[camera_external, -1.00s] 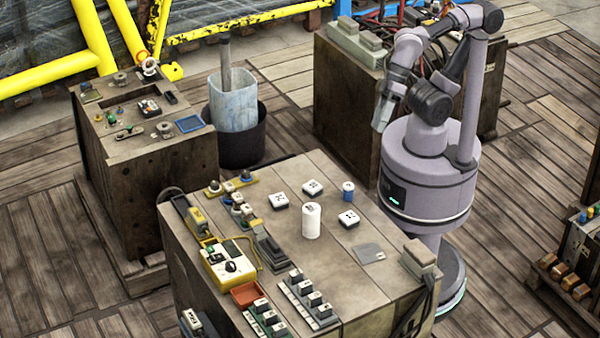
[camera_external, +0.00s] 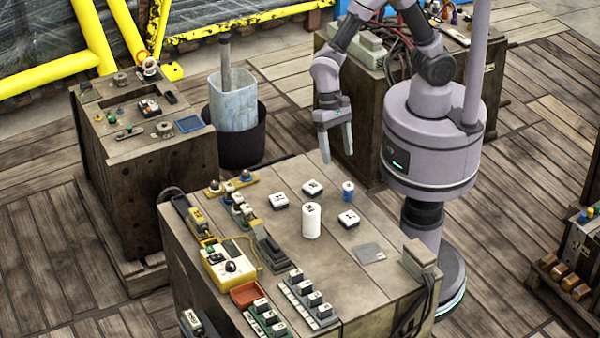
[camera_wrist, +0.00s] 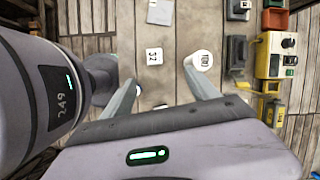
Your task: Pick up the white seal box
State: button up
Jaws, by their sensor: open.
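Three small boxes with marked white tops and dark lower sides stand on the bench: one at the left (camera_external: 278,200), one at the back (camera_external: 312,188) and one at the right (camera_external: 348,218). I cannot tell which is the seal box. In the wrist view one marked white top (camera_wrist: 154,56) lies ahead of the fingers, between their lines. My gripper (camera_external: 337,153) is open and empty, pointing down near the bench's far edge, above and behind the boxes. Its two fingers also show spread in the wrist view (camera_wrist: 160,80).
A white cylinder (camera_external: 311,221) stands among the boxes, near the right finger in the wrist view (camera_wrist: 202,62). A blue-and-white cylinder (camera_external: 348,192) stands near the right box. A grey card (camera_external: 369,253) lies flat. A yellow control box (camera_external: 229,263) and switches crowd the left side.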

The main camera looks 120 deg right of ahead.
jog(key=m, duration=0.2)
send_near(349, 216)
jog(key=shift+g, duration=0.3)
jog(key=b+x, duration=0.8)
jog(key=x, duration=0.1)
jog(key=shift+w+b, duration=0.3)
jog(key=shift+b, duration=0.1)
jog(key=shift+r, duration=0.1)
jog(key=shift+c, duration=0.4)
